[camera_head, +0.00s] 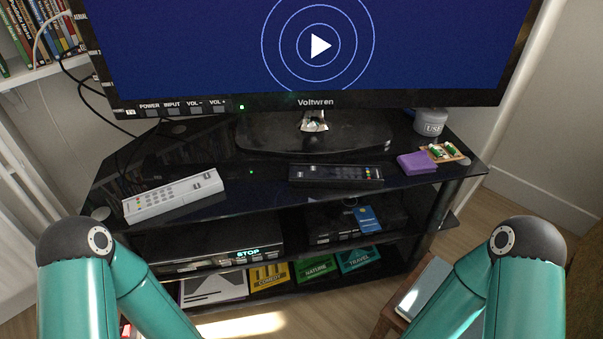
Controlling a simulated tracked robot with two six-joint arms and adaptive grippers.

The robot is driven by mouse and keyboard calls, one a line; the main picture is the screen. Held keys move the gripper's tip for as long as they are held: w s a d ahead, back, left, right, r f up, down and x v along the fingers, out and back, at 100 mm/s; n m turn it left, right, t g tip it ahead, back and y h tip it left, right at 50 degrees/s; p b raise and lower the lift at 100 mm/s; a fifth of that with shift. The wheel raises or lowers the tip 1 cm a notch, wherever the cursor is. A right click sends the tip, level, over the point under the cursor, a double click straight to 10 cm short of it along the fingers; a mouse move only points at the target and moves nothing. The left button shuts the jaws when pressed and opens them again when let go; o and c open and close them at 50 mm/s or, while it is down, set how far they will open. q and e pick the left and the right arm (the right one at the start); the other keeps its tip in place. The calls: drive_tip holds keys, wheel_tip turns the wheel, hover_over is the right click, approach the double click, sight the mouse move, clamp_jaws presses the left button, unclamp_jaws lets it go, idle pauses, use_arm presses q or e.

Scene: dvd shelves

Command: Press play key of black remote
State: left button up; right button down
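The black remote (336,175) lies flat on the glossy black top of the TV stand (240,185), near its front edge and right of centre. Its buttons face up, with a few coloured ones toward its right end; the play key is too small to make out. My left and right arms come in from the lower left and lower right, with only teal links and dark joints showing. Neither gripper is in the picture, and nothing of mine touches the remote.
A white remote (173,195) lies left of the black one. A purple block (417,163), a small board with batteries (444,153) and a grey pot (431,122) stand at the right. The television (315,60) shows a play symbol. A player (210,249) on the shelf below reads STOP.

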use_arm(q)
clamp_jaws()
idle(0.3)
idle(1.2)
